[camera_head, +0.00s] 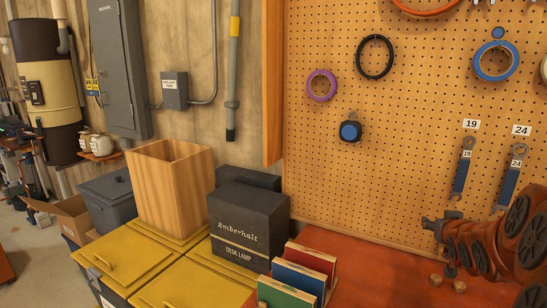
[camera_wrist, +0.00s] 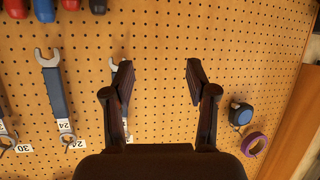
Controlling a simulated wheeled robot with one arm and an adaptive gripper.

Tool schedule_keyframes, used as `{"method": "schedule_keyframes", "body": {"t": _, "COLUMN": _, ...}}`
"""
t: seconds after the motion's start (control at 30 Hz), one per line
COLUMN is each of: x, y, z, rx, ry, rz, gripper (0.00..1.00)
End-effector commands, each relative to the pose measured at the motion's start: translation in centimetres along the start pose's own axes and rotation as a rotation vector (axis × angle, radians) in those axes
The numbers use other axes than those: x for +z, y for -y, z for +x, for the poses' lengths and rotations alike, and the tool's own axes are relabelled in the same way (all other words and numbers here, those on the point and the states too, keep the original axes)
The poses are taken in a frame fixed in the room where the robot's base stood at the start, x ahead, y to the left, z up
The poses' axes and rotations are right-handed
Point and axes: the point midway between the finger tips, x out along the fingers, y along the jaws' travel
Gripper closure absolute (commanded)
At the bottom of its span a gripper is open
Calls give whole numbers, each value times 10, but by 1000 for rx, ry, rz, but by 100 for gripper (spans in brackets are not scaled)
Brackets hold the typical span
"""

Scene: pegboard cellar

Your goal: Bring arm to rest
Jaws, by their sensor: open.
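My gripper (camera_wrist: 158,75) is open and empty in the wrist view. Its two dark fingers stand apart, with bare pegboard between them. The pegboard (camera_wrist: 160,25) fills most of that view, which is upside down. The wrench marked 19 (camera_wrist: 121,110) hangs partly hidden behind the left finger. In the head view my orange-brown arm (camera_head: 480,245) with black discs is at the lower right, in front of the pegboard and over the red bench. I cannot tell whether the gripper touches the board.
The wrench marked 24 (camera_head: 509,185) hangs near my arm. A tape measure (camera_head: 349,131) and tape rolls hang further left. On the left stand a dark Emberhalt box (camera_head: 247,228), a wooden bin (camera_head: 170,190), yellow-lidded bins (camera_head: 125,262) and colored cases (camera_head: 298,275). The red bench (camera_head: 375,262) has clear room.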

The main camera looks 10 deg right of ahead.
Motion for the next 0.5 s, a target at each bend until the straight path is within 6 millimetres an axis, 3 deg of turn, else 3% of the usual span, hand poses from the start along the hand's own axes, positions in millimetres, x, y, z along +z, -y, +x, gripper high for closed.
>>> {"method": "schedule_keyframes", "body": {"t": 0.03, "x": 6, "y": 18, "z": -8, "rx": -5, "ry": 51, "rz": -14, "gripper": 43}}
{"method": "schedule_keyframes", "body": {"t": 0.27, "x": 62, "y": 82, "z": -56, "rx": -22, "ry": 329, "rz": -70, "gripper": 43}}
{"method": "schedule_keyframes", "body": {"t": 0.5, "x": 126, "y": 137, "z": -136, "rx": -73, "ry": 624, "rz": -143, "gripper": 43}}
